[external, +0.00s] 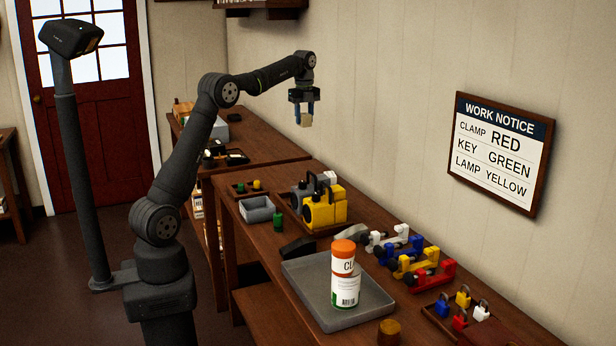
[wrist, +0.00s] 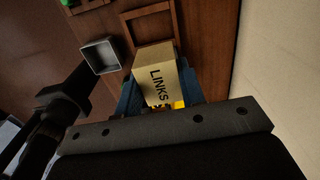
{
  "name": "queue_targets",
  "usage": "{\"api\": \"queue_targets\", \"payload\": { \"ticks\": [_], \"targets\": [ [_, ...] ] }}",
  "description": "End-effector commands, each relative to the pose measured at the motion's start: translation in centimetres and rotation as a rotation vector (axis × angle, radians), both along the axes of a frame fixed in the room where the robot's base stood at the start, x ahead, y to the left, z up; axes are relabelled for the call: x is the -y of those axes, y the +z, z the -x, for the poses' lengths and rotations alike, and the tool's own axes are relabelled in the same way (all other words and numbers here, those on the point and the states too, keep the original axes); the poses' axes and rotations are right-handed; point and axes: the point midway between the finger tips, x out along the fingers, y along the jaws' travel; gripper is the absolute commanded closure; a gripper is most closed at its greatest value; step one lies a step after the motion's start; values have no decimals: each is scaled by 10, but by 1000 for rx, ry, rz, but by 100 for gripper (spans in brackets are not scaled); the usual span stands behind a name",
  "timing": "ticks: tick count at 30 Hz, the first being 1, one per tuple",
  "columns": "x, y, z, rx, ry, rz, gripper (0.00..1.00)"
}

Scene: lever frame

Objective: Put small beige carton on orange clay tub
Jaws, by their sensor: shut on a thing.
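The small beige carton (external: 305,120) hangs in my gripper (external: 304,108), which is shut on it high above the far part of the bench. In the wrist view the carton (wrist: 156,79) sits between the blue fingers (wrist: 160,92) and shows the word LINKS. The orange clay tub (external: 345,278) is a white cylinder with an orange lid and a label. It stands upright on a grey tray (external: 302,276) at the near end of the bench, well apart from my gripper.
A yellow lamp (external: 325,208), several coloured clamps (external: 405,258) and several padlocks (external: 462,312) stand along the wall side. A small grey bin (external: 257,209) and a green cylinder (external: 278,220) are near the bench's left edge. A work notice (external: 500,152) hangs on the wall.

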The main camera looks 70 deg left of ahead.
Motion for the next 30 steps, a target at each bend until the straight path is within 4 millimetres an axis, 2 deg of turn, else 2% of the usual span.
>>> {"api": "queue_targets", "payload": {
  "ticks": [1, 5, 13, 20, 23, 26, 30],
  "targets": [
    [0, 12, -1, 3, 0, -2, 87],
    [0, 35, 0, 2, 0, -1, 87],
    [4, 60, -2, 0, -7, 0, 87],
    [56, 61, -16, -1, -100, 0, 87],
    [87, 63, -23, 0, -154, 0, 87],
    [126, 65, -29, 1, -223, 0, 87],
    [194, 68, -33, 0, -343, 0, 87]
  ]
}}
